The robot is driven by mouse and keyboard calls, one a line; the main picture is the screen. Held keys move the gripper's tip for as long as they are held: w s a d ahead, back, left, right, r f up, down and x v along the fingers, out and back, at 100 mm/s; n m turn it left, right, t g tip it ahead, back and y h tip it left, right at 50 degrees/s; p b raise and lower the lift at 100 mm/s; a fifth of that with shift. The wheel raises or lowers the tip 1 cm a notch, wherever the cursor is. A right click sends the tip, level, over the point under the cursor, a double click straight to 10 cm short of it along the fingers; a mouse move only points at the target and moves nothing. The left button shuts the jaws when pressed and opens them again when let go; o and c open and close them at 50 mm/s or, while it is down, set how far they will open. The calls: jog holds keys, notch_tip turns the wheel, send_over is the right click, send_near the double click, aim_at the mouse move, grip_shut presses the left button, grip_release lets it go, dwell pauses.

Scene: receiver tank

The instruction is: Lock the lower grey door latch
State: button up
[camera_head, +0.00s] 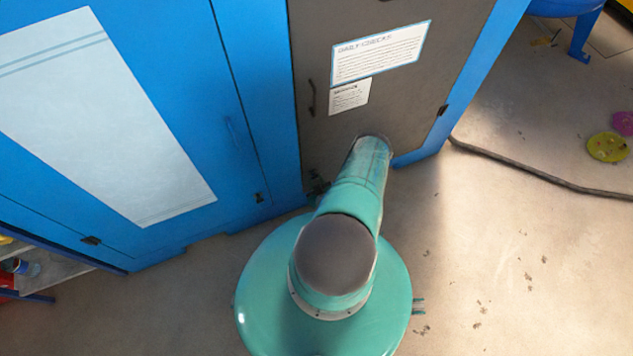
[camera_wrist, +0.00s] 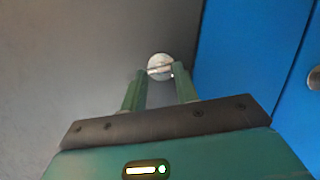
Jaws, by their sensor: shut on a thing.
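The grey door (camera_head: 345,100) is closed in the blue cabinet, and its grey surface also fills the left of the wrist view (camera_wrist: 70,60). The lower grey door latch (camera_wrist: 160,66) is a round, silvery disc with a raised bar across it, close to the door's edge by the blue frame. My gripper (camera_wrist: 163,76) reaches the latch, with its two green fingers on either side of the bar and shut on it. The bar looks nearly level in the wrist view, tilted slightly. In the head view my arm hides most of the gripper and latch.
A blue door (camera_head: 165,100) with a white panel stands left of the grey door. Another round latch (camera_wrist: 314,78) shows at the wrist view's right edge. A dark cable (camera_head: 540,174) crosses the floor at right. Yellow (camera_head: 607,147) and magenta discs lie beyond it. Floor at lower right is clear.

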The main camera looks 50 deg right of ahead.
jog(key=shift+s+d+m+t+y, duration=0.15)
jog(key=shift+m+t+y, duration=0.25)
jog(key=shift+m+y, duration=0.7)
jog(key=o, duration=1)
jog(key=shift+h, duration=0.3)
jog(key=v, duration=1.3)
jog(key=shift+s+r, duration=0.15)
jog(key=shift+s, duration=0.2)
